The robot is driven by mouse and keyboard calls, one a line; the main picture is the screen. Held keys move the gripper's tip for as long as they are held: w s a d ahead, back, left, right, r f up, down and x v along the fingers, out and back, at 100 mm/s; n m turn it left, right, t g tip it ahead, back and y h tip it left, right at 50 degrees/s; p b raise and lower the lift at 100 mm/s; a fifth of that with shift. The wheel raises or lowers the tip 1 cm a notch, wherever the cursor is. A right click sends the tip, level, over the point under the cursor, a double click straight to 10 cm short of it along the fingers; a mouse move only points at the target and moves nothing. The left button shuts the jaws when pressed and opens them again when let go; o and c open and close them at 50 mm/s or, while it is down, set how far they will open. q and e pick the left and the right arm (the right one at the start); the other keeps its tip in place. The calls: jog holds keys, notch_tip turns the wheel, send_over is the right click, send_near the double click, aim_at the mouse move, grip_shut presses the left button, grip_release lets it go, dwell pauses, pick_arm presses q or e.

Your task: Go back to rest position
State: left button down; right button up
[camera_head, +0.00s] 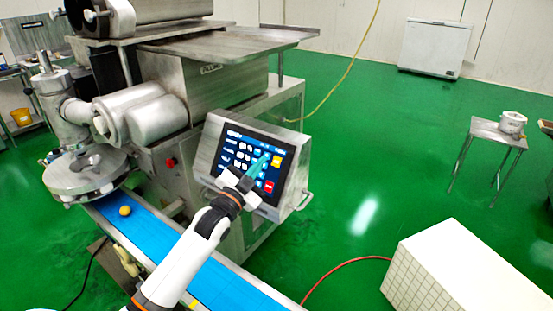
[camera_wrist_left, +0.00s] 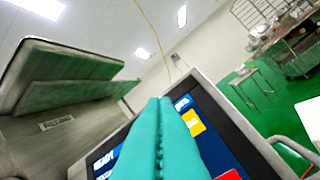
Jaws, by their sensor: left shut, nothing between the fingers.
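The encrusting machine (camera_head: 215,90) is a large stainless steel unit at the left of the head view. Its control panel screen (camera_head: 236,151) is lit, with blue, white, red and orange fields. My left gripper (camera_head: 264,161) has teal fingers, shut and empty, in front of the screen. Its fingers cover part of the screen in both views. In the left wrist view the shut fingertips (camera_wrist_left: 161,102) lie over the panel's screen (camera_wrist_left: 218,128). I cannot tell whether they touch it. My right gripper is not in view.
A blue conveyor (camera_head: 150,228) with a yellow ball (camera_head: 124,210) runs below my left arm. A white tiled block (camera_head: 465,270) stands at lower right. A small metal table (camera_head: 490,132) holds a white pot (camera_head: 513,122). A white freezer (camera_head: 434,47) is at the back. Green floor between is mostly clear.

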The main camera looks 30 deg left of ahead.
pick_arm(q)
jog(key=shift+f, duration=0.1)
dwell(0.3)
